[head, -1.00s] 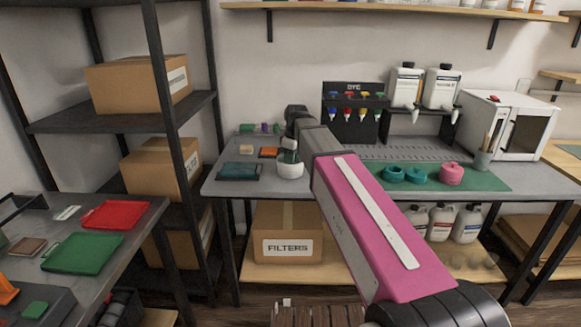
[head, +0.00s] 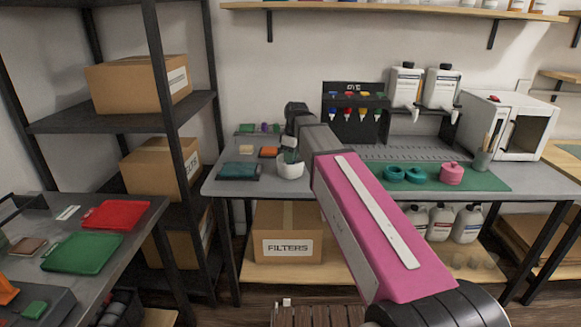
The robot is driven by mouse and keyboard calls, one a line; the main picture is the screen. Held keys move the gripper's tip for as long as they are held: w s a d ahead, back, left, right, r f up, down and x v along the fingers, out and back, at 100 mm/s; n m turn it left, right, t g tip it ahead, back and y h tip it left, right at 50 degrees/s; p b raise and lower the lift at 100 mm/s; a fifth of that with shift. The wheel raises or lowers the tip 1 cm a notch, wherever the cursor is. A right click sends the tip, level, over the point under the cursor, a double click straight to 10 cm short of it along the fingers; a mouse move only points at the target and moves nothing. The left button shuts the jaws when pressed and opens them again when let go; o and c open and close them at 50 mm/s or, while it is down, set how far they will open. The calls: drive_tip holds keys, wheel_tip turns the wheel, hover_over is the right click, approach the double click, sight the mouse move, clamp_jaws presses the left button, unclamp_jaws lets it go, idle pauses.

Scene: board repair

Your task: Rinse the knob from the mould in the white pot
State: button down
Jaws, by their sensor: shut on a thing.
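The white pot (head: 290,172) stands on the grey workbench at the left of the green mat, and now looks slightly tilted. My gripper (head: 290,155) reaches down at its mouth, its fingertips at or inside the rim. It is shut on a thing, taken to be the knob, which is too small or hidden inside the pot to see. A dark teal flat block (head: 238,171) lies left of the pot; I cannot tell whether it is the mould. Two teal rings (head: 393,173) and a pink piece (head: 451,174) sit on the mat.
A dye rack (head: 352,110), white bottles (head: 405,82) and a white oven-like box (head: 508,125) stand along the back. Small orange (head: 268,152) and beige (head: 246,150) blocks lie close left of the pot. A cup of brushes (head: 482,160) stands at the right.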

drive_tip(key=shift+r, duration=4.05)
wheel_tip(320, 180, up, 4)
drive_tip(key=shift+s, duration=0.1)
